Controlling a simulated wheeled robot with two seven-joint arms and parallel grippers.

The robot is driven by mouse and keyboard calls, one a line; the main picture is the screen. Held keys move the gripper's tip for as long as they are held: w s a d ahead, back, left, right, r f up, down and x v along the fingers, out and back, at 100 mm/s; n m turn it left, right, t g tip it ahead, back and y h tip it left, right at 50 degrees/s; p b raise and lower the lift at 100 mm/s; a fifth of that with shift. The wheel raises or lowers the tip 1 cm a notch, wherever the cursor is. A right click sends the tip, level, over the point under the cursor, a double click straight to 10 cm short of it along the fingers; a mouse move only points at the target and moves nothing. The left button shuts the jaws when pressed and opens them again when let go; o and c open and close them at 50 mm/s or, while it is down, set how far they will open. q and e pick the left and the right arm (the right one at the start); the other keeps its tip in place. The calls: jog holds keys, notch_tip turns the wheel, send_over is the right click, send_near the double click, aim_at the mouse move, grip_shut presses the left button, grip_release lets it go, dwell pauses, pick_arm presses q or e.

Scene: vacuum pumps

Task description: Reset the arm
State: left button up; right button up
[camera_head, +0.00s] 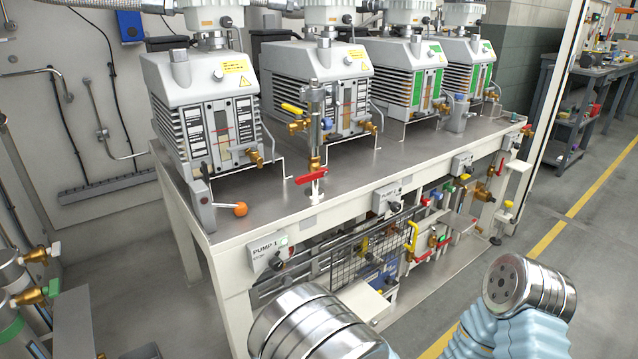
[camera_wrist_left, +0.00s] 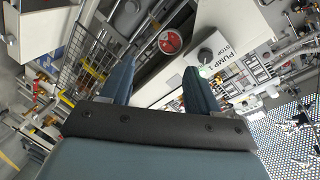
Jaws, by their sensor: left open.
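My left gripper (camera_wrist_left: 160,80) shows in the left wrist view, its two dark blue-grey fingers spread apart with nothing between them. Past the fingers are a white PUMP 1 box (camera_wrist_left: 233,62) with a black knob and a round red part (camera_wrist_left: 171,41); the gap to them is hard to judge. In the head view, metal links of my arms show at the bottom centre and lower right, the right one with a light-blue ribbed sleeve. Neither gripper shows in the head view, and my right gripper is in no view.
A steel-topped bench (camera_head: 345,178) with a row of vacuum pumps (camera_head: 208,105) runs across the head view. A PUMP 1 switch box (camera_head: 268,255) is on its front edge. A red-handled valve (camera_head: 314,177) stands on it. Floor (camera_head: 590,240) with a yellow line is clear at right.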

pick_arm(q)
jog(key=a+f+n+g+h, duration=0.1)
jog(key=a+f+g+h, duration=0.15)
jog(key=f, duration=0.35)
jog(key=s+a+f+n+g+h, duration=0.1)
jog(key=a+f+g+h, duration=0.15)
jog(key=f, duration=0.35)
jog(key=a+f+n+g+h, duration=0.1)
jog(key=a+f, duration=0.3)
jog(key=f, duration=0.2)
jog(key=s+a+f+n+g+h, duration=0.1)
jog(key=s+f+n+g+h, duration=0.1)
jog(key=s, duration=0.6)
jog(key=s+a+f+n+g+h, duration=0.1)
jog(key=s+f+n+g+h, duration=0.1)
jog(key=s+g, duration=0.3)
jog(key=s+f+h, duration=0.1)
jog(key=s, duration=0.2)
jog(key=shift+a+n, duration=0.3)
